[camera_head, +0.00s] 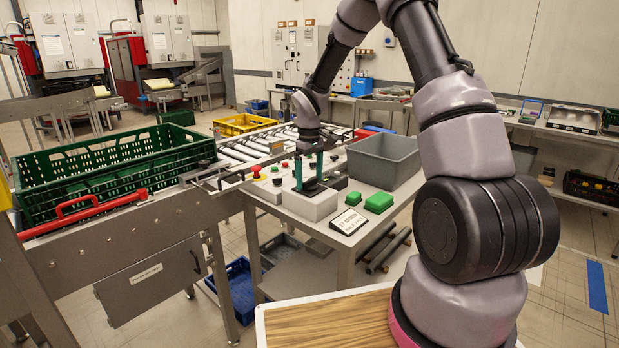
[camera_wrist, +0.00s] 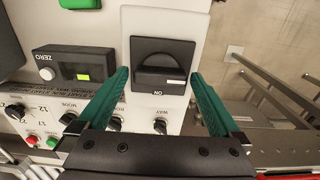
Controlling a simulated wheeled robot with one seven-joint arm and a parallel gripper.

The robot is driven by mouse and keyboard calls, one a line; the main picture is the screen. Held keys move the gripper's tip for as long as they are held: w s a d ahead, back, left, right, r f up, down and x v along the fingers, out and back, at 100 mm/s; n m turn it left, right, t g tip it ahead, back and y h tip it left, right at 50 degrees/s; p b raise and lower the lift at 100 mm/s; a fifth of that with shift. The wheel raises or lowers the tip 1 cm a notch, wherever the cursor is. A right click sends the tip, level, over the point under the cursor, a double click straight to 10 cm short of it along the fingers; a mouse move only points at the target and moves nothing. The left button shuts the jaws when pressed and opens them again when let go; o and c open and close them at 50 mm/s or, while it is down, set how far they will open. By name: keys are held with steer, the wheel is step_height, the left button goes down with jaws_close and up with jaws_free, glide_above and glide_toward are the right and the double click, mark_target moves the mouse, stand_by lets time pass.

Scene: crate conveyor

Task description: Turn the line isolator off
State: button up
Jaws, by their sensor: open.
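The line isolator (camera_wrist: 163,53), a black square plate with a rounded rotary handle, sits on a pale panel in the wrist view. A label reading ON, upside down in this view, is at its lower edge, and a small white mark is on the handle. In the head view my gripper (camera_head: 309,167) points down over a grey control box (camera_head: 310,205) on the table; the isolator is hard to make out there.
Beside the isolator are a ZERO display unit (camera_wrist: 75,65), several small black knobs and red and green buttons. A grey bin (camera_head: 385,160), green blocks (camera_head: 379,202) and a sign (camera_head: 349,220) share the table. A green crate (camera_head: 115,165) is on the conveyor at left.

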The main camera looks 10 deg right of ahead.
mark_target(310, 179)
step_height(310, 179, up, 11)
stand_by(0.4)
steer(key=shift+f, duration=0.1)
steer(key=s+d+r+m+t, duration=0.2)
steer(key=s+r, duration=0.4)
steer(key=r, duration=0.1)
steer(key=s+d+r+m+t, duration=0.1)
steer(key=s+d+r+m, duration=0.15)
steer(key=s+r, duration=0.45)
steer(key=s+r+m+t+y, duration=0.1)
steer(key=s+r+m+t, duration=0.1)
steer(key=s, duration=0.6)
steer(key=s+d+r+m+t+y, duration=0.1)
steer(key=s+r+m, duration=0.3)
steer(key=s, duration=0.5)
steer(key=shift+s+d+m+t, duration=0.15)
steer(key=shift+m+t, duration=0.3)
steer(key=shift+t, duration=0.15)
steer(key=shift+r, duration=0.1)
